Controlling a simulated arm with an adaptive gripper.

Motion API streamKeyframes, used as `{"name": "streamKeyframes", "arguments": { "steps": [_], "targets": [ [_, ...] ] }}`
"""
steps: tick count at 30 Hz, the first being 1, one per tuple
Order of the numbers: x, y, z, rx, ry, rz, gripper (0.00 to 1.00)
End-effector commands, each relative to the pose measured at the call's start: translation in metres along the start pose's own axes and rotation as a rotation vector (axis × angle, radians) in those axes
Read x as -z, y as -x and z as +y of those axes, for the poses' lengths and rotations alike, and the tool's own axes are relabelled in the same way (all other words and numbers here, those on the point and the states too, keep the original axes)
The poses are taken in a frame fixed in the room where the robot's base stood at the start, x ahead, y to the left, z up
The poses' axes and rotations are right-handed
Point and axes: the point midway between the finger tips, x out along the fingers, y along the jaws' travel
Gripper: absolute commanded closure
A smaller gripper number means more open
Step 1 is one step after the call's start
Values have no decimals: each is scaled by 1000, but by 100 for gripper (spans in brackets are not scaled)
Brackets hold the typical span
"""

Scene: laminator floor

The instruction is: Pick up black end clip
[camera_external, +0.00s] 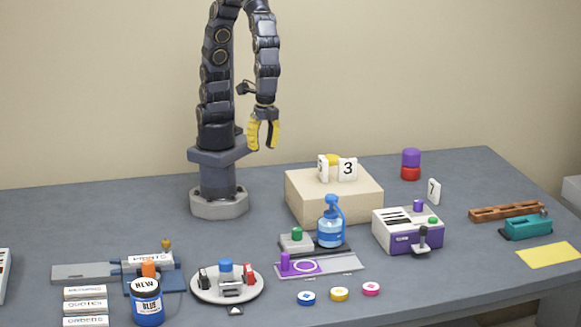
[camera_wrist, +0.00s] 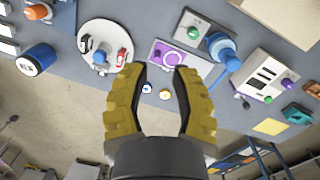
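A small black clip (camera_external: 204,278) stands at the left side of a round white plate (camera_external: 228,297) near the front of the table; I take it to be the black end clip. Beside it on the plate are a grey block with a blue knob (camera_external: 226,272) and a red clip (camera_external: 250,275). In the wrist view the black clip (camera_wrist: 86,43) is at the plate's left edge, up and left of my fingers. My gripper (camera_external: 262,146), with yellow fingers (camera_wrist: 159,74), is open and empty. It hangs high behind the plate, well apart from it.
A blue jar (camera_external: 147,302) and label blocks (camera_external: 86,307) stand left of the plate. A purple fixture (camera_external: 300,266), blue bottle (camera_external: 330,226) and beige box (camera_external: 300,205) stand to the right. Several coloured buttons (camera_external: 339,294) lie at the front. The table behind the plate is clear.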

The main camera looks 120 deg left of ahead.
Motion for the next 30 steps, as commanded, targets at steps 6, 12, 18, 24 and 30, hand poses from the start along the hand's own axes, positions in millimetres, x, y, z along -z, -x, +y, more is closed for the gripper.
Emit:
{"name": "streamKeyframes", "arguments": {
  "steps": [6, 12, 18, 24, 30],
  "targets": [
    [67, -57, 90, -3, -165, 12, 75],
    [96, -119, 164, 21, -256, 39, 75],
    [105, -156, 199, 45, -296, 65, 75],
    [106, -175, 204, 53, -303, 65, 75],
    [108, -196, 203, 50, -301, 66, 75]
  ]
}}
